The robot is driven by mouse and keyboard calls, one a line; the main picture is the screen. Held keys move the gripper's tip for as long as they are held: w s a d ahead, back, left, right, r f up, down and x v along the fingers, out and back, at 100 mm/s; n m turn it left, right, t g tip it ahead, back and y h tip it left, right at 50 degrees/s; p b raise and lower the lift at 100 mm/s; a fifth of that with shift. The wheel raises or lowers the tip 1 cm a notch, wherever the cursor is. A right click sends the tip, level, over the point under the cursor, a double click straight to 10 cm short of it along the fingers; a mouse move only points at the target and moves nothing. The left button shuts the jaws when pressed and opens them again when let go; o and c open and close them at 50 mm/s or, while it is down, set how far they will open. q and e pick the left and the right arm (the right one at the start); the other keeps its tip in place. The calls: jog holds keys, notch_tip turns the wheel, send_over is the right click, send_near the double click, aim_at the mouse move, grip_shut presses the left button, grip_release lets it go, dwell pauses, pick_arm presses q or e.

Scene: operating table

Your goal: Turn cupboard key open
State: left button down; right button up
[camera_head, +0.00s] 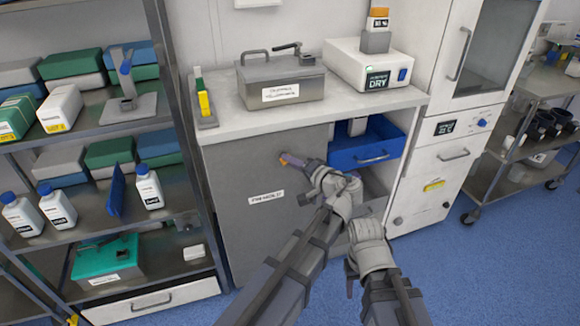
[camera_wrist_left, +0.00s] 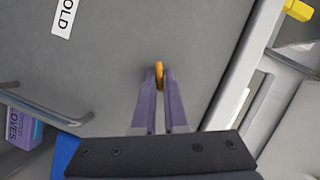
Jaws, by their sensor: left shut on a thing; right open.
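The grey cupboard door (camera_head: 240,215) fills the front below the counter and carries a white label (camera_head: 266,197). The orange key (camera_head: 283,159) sticks out near the door's upper right. In the left wrist view, the key (camera_wrist_left: 159,75) is between the purple fingers, against the grey door surface. My left gripper (camera_head: 292,162) is shut on the key; the fingers hide part of it. My right gripper (camera_head: 350,280) is open and empty, low in front of the cabinet, away from the key.
A blue drawer (camera_head: 363,149) stands out right of the door, close to my left wrist. A steel box (camera_head: 281,82) and a white dryer (camera_head: 364,65) stand on the counter (camera_head: 225,115). Loaded shelves (camera_head: 95,130) stand at left. The blue floor (camera_head: 470,260) is clear at right.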

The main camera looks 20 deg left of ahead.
pick_arm(q)
jog(key=m+y+b, duration=0.1)
jog(key=m, duration=0.1)
jog(key=m+y+b, duration=0.1)
jog(key=m+b, duration=0.1)
jog(key=shift+f, duration=0.3)
pick_arm(e)
notch_tip(320, 180, down, 4)
pick_arm(q)
jog(key=shift+m+b, duration=0.3)
pick_arm(e)
jog(key=shift+f, duration=0.1)
pick_arm(q)
jog(key=c, duration=1)
grip_release()
jog(key=shift+o, duration=0.2)
pick_arm(e)
jog(key=shift+d, duration=0.1)
